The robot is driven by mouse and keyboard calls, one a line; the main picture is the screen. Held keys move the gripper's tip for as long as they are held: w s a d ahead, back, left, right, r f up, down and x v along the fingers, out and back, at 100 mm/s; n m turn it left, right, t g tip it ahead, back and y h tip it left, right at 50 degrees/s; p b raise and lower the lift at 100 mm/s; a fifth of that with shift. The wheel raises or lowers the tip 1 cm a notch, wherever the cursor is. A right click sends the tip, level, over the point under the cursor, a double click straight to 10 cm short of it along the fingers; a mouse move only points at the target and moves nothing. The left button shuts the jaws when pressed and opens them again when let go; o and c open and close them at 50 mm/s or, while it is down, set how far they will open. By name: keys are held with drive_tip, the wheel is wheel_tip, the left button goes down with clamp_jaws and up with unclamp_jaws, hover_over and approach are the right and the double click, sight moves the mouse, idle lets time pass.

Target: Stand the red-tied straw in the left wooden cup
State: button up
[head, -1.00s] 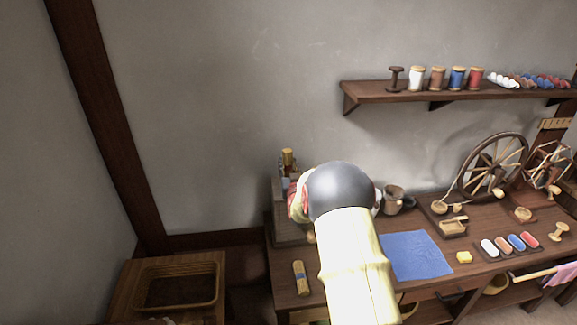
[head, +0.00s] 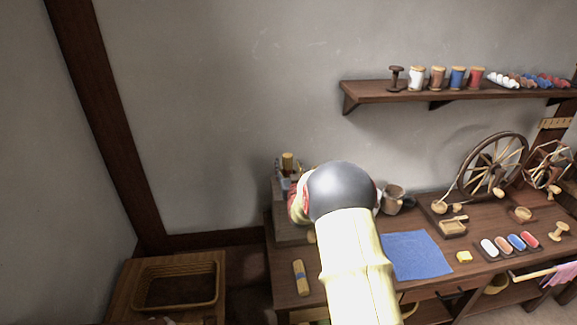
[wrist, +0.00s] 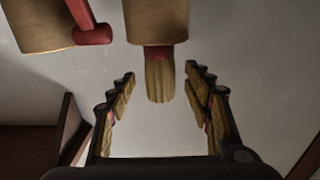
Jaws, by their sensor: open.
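My gripper (wrist: 160,72) is open in the wrist view, one finger at each side. A straw bundle (wrist: 160,82) with a red tie (wrist: 158,52) shows at the top middle, its end between the fingertips with a gap on both sides. Above the tie is a wider tan cylinder (wrist: 157,20); I cannot tell whether it is the bundle or a wooden cup. A larger tan cylinder (wrist: 42,25) with a red bar (wrist: 92,33) beside it is at top left. In the head view my arm hides the gripper and the straw.
A blue cloth (head: 418,255) and a blue-tied bundle (head: 300,277) lie on the workbench (head: 350,292). An upright tan object (head: 287,160) stands at its back left. Pots (head: 393,198) and a spinning wheel (head: 497,165) stand right of my arm. A basket (head: 176,302) sits at lower left.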

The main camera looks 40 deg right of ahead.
drive_tip(key=v, duration=1.1)
drive_tip(key=shift+s, duration=0.2)
idle(0.4)
